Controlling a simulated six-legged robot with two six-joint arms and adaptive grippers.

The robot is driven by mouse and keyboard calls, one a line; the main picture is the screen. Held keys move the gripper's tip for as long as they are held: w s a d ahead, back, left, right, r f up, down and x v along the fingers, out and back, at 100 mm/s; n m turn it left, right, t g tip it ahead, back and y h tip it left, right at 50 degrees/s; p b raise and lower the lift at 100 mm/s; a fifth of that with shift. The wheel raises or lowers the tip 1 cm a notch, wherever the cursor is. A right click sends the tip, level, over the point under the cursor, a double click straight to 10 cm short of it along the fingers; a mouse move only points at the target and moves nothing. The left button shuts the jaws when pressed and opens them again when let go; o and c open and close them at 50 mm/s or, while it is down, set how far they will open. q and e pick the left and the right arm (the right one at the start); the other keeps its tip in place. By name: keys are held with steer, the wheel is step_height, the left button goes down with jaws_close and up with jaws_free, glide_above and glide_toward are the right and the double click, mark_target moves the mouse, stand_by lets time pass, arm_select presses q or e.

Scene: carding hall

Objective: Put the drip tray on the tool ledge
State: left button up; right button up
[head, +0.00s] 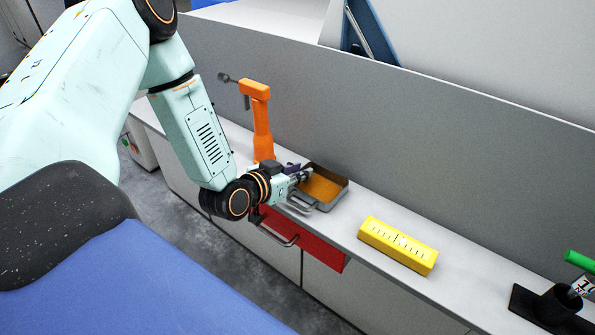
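The drip tray (328,201) is a shallow grey tray with an orange-brown inside, near the middle of the head view. It is over or on the long pale ledge (466,277) along the grey wall; I cannot tell whether it rests there. I take this ledge for the tool ledge. My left gripper (303,176) is at the tray's left edge, with its fingers close to or touching the rim. The fingers are small and partly hidden, so their grip is unclear. My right gripper is out of view.
An orange hand tool (262,125) stands upright behind my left gripper. A yellow block with dark markings (398,245) lies right of the tray. A black holder (548,304) with a green-topped item (580,261) is at far right. A red drawer front (318,252) is below the ledge.

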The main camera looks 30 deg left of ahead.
arm_select(q)
steer(key=shift+o, duration=0.2)
steer(key=shift+w+a+f, duration=0.15)
steer(key=shift+w+f, duration=0.05)
steer(key=shift+w, duration=0.1)
steer(key=d+p+v, duration=0.1)
steer(key=p+v, duration=0.5)
steer(key=v, duration=0.5)
steer(key=s+d+f+g+h, duration=0.2)
steer(key=s+d+f+g, duration=0.5)
steer(key=s, duration=0.1)
steer(key=s+d+f+g+y, duration=0.1)
steer(key=s+f+g, duration=0.1)
steer(key=s, duration=0.5)
steer(key=s+d+f+n+g+y, duration=0.1)
steer(key=s+f+g+y, duration=0.1)
steer(key=s, duration=0.6)
steer(key=f+g, duration=0.1)
steer(key=g, duration=0.1)
steer(key=shift+g, duration=0.3)
steer(key=shift+f, duration=0.15)
